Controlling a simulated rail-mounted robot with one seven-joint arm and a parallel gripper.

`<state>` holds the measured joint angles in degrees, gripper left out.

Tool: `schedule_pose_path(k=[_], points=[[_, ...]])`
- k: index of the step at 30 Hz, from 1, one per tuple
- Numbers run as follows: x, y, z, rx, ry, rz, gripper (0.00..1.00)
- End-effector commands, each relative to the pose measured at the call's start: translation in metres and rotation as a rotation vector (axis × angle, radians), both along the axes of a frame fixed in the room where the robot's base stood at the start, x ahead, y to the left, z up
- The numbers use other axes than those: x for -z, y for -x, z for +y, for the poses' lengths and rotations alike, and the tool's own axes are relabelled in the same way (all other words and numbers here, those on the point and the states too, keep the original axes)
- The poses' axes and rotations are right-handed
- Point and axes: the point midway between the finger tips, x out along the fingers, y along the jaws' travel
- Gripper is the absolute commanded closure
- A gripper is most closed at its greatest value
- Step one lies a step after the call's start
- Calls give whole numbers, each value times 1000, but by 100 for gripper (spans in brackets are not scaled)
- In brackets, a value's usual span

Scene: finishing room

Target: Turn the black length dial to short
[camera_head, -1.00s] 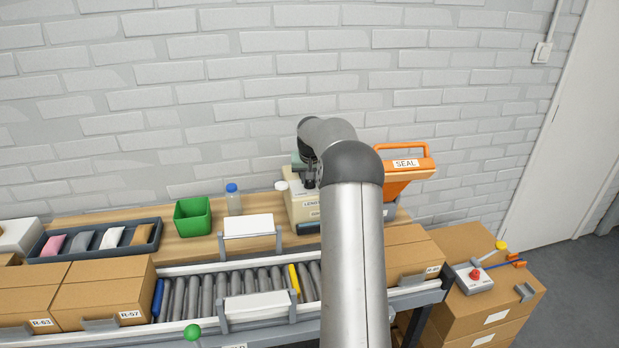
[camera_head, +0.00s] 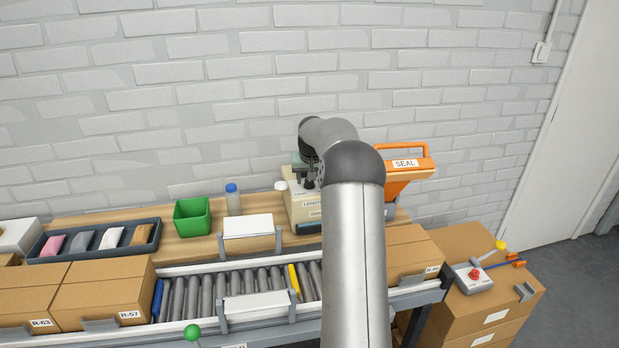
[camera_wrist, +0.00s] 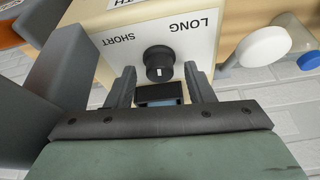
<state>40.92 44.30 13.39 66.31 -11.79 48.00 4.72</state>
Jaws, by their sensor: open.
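The black length dial (camera_wrist: 159,62) is a round knob on the cream face of a box (camera_wrist: 190,30), between the printed words LONG and SHORT in the wrist view. Its exact setting is hard to read. My gripper (camera_wrist: 158,80) is open, with one finger on each side just short of the dial, which shows between and beyond the fingertips. I cannot tell any contact. In the head view the box (camera_head: 303,205) stands on the wooden bench, partly behind my arm, and the dial is hidden.
An orange SEAL press (camera_head: 405,170) stands right of the box. A blue-capped bottle (camera_head: 233,200) and a green bin (camera_head: 192,217) stand left of it. A roller conveyor (camera_head: 210,290) with cartons runs in front. A white round lid (camera_wrist: 264,46) is close beside the box.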

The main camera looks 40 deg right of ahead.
Motion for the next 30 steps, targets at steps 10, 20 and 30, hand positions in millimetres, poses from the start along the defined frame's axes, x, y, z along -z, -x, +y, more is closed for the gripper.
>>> schedule_pose_path(k=[10, 20, 30], points=[[-49, 17, 10, 0, 4, -5, 52], [-123, 43, 26, 0, 3, -3, 52], [-159, 56, 35, 0, 0, 0, 52]])
